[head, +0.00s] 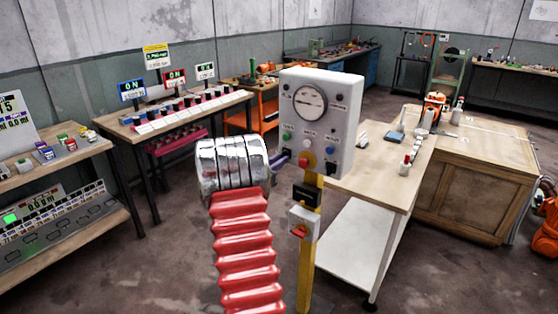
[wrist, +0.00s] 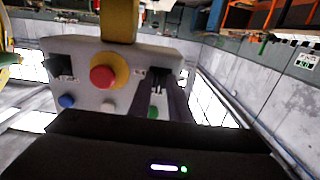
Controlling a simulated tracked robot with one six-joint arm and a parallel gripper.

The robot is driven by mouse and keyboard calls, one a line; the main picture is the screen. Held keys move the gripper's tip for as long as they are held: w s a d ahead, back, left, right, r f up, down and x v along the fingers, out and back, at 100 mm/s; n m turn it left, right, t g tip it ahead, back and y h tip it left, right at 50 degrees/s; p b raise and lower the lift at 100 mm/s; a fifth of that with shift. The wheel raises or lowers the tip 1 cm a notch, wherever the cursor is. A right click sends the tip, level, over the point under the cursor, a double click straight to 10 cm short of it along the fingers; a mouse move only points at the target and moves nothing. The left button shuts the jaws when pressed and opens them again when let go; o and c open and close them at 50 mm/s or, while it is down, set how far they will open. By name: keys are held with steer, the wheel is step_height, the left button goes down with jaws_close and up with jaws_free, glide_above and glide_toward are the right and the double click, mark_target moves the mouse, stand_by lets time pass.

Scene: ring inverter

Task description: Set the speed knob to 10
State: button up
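A grey control box (head: 345,110) stands on a yellow post. It carries a round white dial (head: 309,101), a row of small coloured buttons and a red stop button (head: 303,164). A small black control (head: 331,168) is at its lower right. The wrist view shows the box upside down, with the red button (wrist: 103,76), one black control (wrist: 60,67) at left and another (wrist: 157,95) at right. My gripper (head: 283,158) is at the box's lower left in the head view, close to the control there. I cannot read a speed scale.
A wooden bench (head: 385,180) with small items stands right behind the box. Tables (head: 165,125) with displays and blocks are at left. A black box (head: 305,194) and a white box with a red switch (head: 302,224) sit on the post. Some floor between the tables is clear.

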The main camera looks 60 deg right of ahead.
steer(key=shift+o, duration=1.1)
steer(key=shift+r, duration=0.15)
steer(key=w+a, duration=0.2)
steer(key=a, duration=1.1)
steer(key=shift+a, duration=0.3)
steer(key=shift+w, duration=0.1)
